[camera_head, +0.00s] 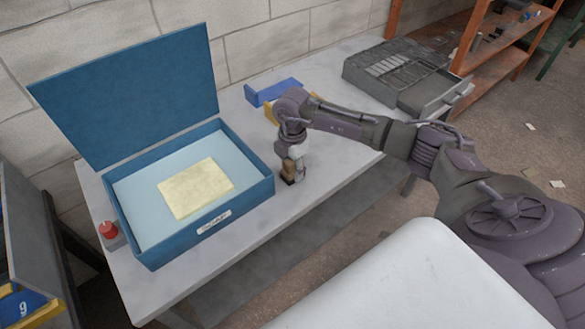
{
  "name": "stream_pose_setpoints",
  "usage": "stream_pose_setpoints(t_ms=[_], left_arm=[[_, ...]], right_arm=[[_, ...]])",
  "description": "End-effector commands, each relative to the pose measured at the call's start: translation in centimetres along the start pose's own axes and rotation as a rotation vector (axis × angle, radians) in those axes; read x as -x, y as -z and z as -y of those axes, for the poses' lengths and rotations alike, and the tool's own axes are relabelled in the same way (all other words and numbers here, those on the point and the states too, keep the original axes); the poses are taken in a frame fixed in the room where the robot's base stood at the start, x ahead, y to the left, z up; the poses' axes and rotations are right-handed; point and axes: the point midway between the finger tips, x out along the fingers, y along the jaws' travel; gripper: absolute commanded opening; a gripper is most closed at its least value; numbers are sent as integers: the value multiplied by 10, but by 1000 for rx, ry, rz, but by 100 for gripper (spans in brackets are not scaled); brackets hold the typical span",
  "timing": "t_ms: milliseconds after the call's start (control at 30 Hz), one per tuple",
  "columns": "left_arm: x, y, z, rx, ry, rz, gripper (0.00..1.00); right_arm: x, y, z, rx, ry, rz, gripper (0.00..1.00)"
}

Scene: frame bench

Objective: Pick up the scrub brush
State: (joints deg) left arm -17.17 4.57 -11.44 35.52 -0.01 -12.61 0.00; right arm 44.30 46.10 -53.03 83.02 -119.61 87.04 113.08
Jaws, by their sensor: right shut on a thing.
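The scrub brush (288,171) is a small brown block with a dark lower part, standing on or just above the bench to the right of the blue box. My right gripper (293,163) points down over it and is shut on it. The gripper hides part of the brush, and I cannot tell whether its underside touches the bench. My left gripper is not in view.
An open blue box (258,193) with a pale yellow sheet (195,188) inside stands left on the grey bench (235,240). A red button (108,229) sits beside it. A blue object (273,91) and a grey drawer case (385,69) stand behind. The bench front is clear.

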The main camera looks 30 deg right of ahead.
Motion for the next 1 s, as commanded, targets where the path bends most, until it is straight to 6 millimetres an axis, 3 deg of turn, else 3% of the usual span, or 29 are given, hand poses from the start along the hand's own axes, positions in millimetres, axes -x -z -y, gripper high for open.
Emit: stream_pose_setpoints(t_ms=[167, 333, 700, 1000], left_arm=[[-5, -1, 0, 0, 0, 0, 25], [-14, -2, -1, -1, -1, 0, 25], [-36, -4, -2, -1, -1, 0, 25], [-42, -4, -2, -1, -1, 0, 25]], right_arm=[[13, -1, -2, -1, -6, 1, 8], [42, -3, -1, 0, -7, 2, 8], [88, -85, 17, -5, -3, 3, 8], [108, -113, 24, -1, -2, 0, 8]])
